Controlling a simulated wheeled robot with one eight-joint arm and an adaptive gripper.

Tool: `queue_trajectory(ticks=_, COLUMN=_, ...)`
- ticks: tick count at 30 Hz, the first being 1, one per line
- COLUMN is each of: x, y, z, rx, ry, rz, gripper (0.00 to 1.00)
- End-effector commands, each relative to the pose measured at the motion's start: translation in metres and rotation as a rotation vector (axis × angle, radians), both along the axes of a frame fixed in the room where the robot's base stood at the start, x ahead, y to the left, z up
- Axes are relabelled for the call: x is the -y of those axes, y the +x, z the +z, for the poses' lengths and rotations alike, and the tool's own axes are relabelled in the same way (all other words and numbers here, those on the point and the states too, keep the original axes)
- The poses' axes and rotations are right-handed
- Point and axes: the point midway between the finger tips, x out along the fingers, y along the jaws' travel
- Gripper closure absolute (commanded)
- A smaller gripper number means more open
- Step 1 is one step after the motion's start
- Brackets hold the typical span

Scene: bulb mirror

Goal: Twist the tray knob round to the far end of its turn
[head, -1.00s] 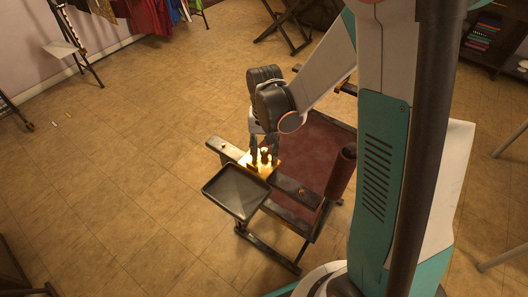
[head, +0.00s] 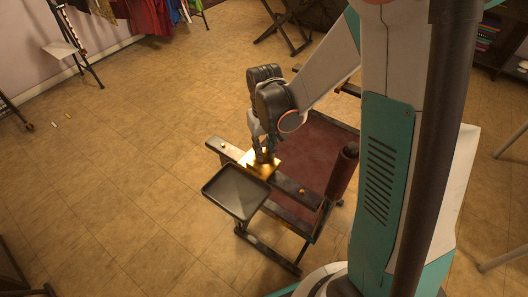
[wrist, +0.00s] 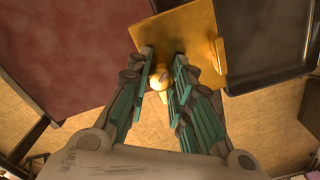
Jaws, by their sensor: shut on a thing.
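A small yellow knob (wrist: 158,82) shows between my fingertips in the wrist view. My gripper (wrist: 163,72) is shut on it from above. Beside it is a flat gold plate (wrist: 185,32), with a raised strip along its right side. In the head view my gripper (head: 264,155) points down at the gold plate (head: 268,170), and my fingers hide the knob. The dark, rimmed tray (head: 235,193) lies flat just in front of the plate; part of it also shows at the upper right in the wrist view (wrist: 270,40). The knob's turn angle cannot be told.
A dark rail (head: 290,184) with small brass studs runs under the plate. A dark red seat (head: 318,150) and a rolled dark red armrest (head: 342,170) are behind and right. Clothes (head: 150,14) hang far back.

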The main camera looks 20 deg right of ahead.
Motion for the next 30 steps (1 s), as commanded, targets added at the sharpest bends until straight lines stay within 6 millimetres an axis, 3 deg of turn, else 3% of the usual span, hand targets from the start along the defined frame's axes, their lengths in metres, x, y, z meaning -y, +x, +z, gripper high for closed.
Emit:
queue_trajectory(ticks=18, x=-0.0002, y=-0.0003, z=-0.0007, rx=-0.001, ry=0.0, rz=0.5, gripper=1.0)
queue_trajectory(ticks=27, x=-0.0001, y=0.0, z=0.0, rx=0.0, ry=0.0, rz=0.547, gripper=1.0)
queue_trajectory(ticks=28, x=-0.0001, y=0.0, z=0.0001, rx=0.0, ry=0.0, rz=0.547, gripper=0.73)
queue_trajectory(ticks=30, x=-0.0001, y=0.0, z=0.0001, rx=0.0, ry=0.0, rz=0.546, gripper=0.62)
